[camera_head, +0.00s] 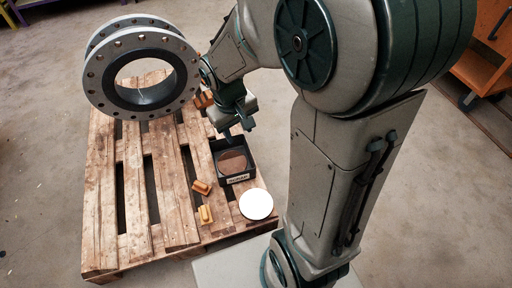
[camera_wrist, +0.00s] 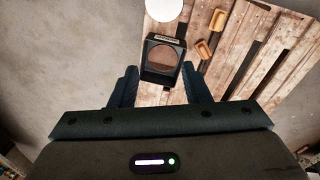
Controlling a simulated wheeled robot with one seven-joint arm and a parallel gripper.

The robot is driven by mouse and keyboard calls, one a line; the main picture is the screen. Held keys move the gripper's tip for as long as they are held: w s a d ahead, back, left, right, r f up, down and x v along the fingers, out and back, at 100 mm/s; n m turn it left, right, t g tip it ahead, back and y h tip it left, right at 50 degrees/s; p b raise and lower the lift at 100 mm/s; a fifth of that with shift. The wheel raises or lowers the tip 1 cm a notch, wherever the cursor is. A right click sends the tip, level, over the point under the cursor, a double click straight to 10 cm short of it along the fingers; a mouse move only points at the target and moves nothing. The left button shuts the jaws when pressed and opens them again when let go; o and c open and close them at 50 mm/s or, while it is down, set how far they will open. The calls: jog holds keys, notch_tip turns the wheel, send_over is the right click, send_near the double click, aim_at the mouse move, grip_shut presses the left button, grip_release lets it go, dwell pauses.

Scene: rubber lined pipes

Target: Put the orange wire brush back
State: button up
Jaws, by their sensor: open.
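Two small orange-tan blocks lie on the pallet in the head view, one (camera_head: 201,187) near the black tray and one (camera_head: 206,214) closer to the front. They also show in the wrist view, one (camera_wrist: 202,49) beside the tray and one (camera_wrist: 217,19) farther up. A third orange-brown piece (camera_head: 203,100) shows beside the pipe and my wrist. I cannot tell which is the wire brush. The black tray (camera_head: 221,147) has a label and a brown round patch inside. My gripper (camera_head: 238,128) is open and empty above the tray; in the wrist view its fingers (camera_wrist: 158,68) flank the tray.
A large flanged pipe section (camera_head: 101,86) stands upright on the far end of the wooden pallet (camera_head: 130,195). A white disc (camera_head: 256,204) lies at the pallet's right front, also in the wrist view (camera_wrist: 163,8). An orange cart (camera_head: 480,72) stands at the right. Concrete floor surrounds the pallet.

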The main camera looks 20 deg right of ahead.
jog(key=s+r+m+y, duration=0.1)
jog(key=s+r, duration=0.3)
jog(key=s, duration=0.6)
jog(key=shift+s+d+r+m, duration=0.2)
jog(key=shift+s+d+m, duration=0.2)
jog(key=shift+m, duration=0.3)
notch_tip(320, 180, up, 33)
jog(key=t+p, duration=0.2)
jog(key=p, duration=2.7)
jog(key=shift+d+p, duration=0.25)
jog(key=shift+p, duration=0.15)
